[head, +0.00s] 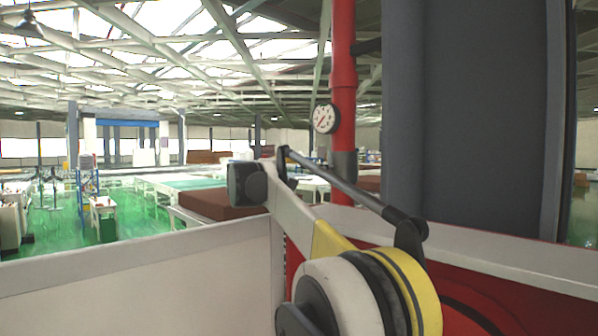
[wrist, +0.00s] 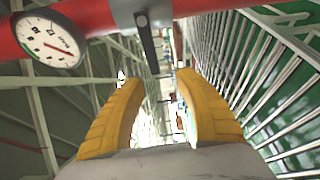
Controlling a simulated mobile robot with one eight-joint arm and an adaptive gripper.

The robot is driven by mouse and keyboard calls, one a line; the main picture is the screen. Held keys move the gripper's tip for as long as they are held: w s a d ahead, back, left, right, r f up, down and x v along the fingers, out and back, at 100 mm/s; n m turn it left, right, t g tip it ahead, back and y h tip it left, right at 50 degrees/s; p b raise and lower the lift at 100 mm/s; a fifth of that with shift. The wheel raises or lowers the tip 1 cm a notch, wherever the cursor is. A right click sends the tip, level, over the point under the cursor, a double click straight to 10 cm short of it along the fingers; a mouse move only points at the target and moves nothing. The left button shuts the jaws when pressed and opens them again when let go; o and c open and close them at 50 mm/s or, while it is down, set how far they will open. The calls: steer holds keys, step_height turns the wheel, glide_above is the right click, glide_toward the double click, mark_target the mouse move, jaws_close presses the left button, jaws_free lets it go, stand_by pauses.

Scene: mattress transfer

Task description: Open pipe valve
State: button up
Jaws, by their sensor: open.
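In the wrist view a red pipe (wrist: 105,18) runs across the top. A dark, flat valve lever (wrist: 148,45) hangs from a small pivot on it, its free end pointing down the picture. My gripper (wrist: 158,82) has two yellow fingers, spread apart with nothing between them. The lever's free end appears just above the gap between the fingertips; I cannot tell the distance in depth. In the head view the red pipe (head: 343,75) stands upright, right of centre. My arm crosses in front of its lower part, and I cannot make out my gripper there.
A round white gauge (wrist: 48,38) sits on the pipe, left of the lever; it also shows in the head view (head: 326,118). A thick dark grey column (head: 470,110) stands right of the pipe. Metal railings (wrist: 255,75) fill the wrist view's right side.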

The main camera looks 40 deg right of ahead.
mark_target(308, 167)
steer(key=p+x, duration=0.1)
steer(key=x, duration=0.1)
steer(key=r+p+x, duration=0.1)
steer(key=x, duration=0.2)
steer(key=s+p+x, duration=0.1)
steer(key=p+x, duration=0.1)
steer(key=shift+w+d+r, duration=0.15)
steer(key=shift+w+d, duration=0.05)
steer(key=shift+d, duration=0.45)
steer(key=shift+s+d+r, duration=0.1)
steer(key=shift+d+r, duration=0.05)
steer(key=shift+d, duration=0.15)
steer(key=shift+w+d+f, duration=0.25)
steer(key=shift+w, duration=0.05)
steer(key=shift+s+a+r, duration=0.1)
steer(key=shift+a, duration=0.05)
jaws_close()
